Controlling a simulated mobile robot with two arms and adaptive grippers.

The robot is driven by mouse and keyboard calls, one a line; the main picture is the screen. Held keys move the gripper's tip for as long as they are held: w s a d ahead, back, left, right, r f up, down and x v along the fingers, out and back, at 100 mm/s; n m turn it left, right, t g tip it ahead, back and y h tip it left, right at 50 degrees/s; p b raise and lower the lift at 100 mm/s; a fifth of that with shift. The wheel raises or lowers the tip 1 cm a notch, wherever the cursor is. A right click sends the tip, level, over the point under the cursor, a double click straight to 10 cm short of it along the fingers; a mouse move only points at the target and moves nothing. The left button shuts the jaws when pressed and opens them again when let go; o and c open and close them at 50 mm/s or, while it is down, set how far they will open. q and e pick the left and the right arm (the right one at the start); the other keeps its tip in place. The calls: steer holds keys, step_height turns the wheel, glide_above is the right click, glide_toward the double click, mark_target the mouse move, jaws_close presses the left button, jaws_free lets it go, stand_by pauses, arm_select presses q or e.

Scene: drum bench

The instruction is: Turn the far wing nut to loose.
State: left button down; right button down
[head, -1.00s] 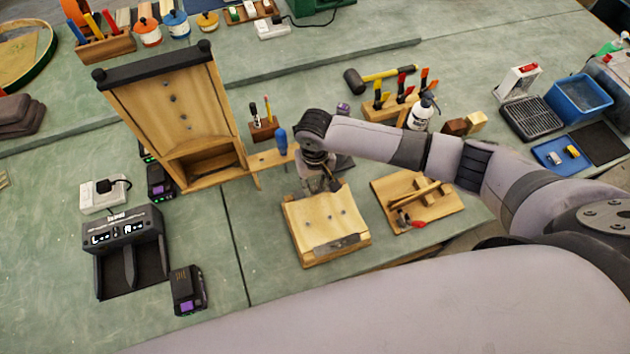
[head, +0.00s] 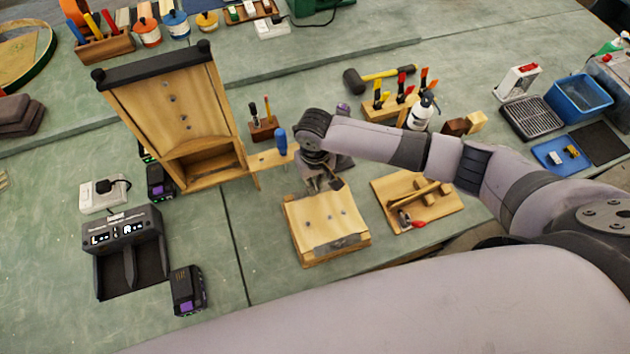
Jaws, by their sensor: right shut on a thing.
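A small light-wood block (head: 318,240) sits near the bench's front edge, with a few small dark studs on top and a metal plate on its front side. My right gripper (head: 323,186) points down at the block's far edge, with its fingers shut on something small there. This would be the far wing nut, which is hidden by the fingers, so its angle cannot be seen. My left gripper is out of view.
A tall wooden panel (head: 165,105) stands behind to the left. A blue-handled tool (head: 281,140) stands close left of my right gripper. A wooden board with parts (head: 440,205) lies right of the block. A charger (head: 125,255) and battery (head: 187,290) stand left.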

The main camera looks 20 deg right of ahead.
steer(key=n, duration=0.5)
steer(key=shift+n, duration=0.4)
steer(key=n, duration=1.2)
steer(key=shift+a+n, duration=0.1)
steer(key=shift+n, duration=0.3)
steer(key=n, duration=1.1)
steer(key=shift+n, duration=0.4)
steer(key=n+b, duration=0.1)
steer(key=n, duration=0.5)
steer(key=shift+b, duration=0.4)
steer(key=n+b, duration=0.1)
steer(key=n, duration=0.3)
steer(key=shift+w, duration=0.1)
steer(key=n, duration=0.4)
steer(key=shift+b, duration=0.4)
steer(key=shift+n+b, duration=1)
steer(key=shift+b, duration=0.15)
steer(key=shift+r, duration=0.1)
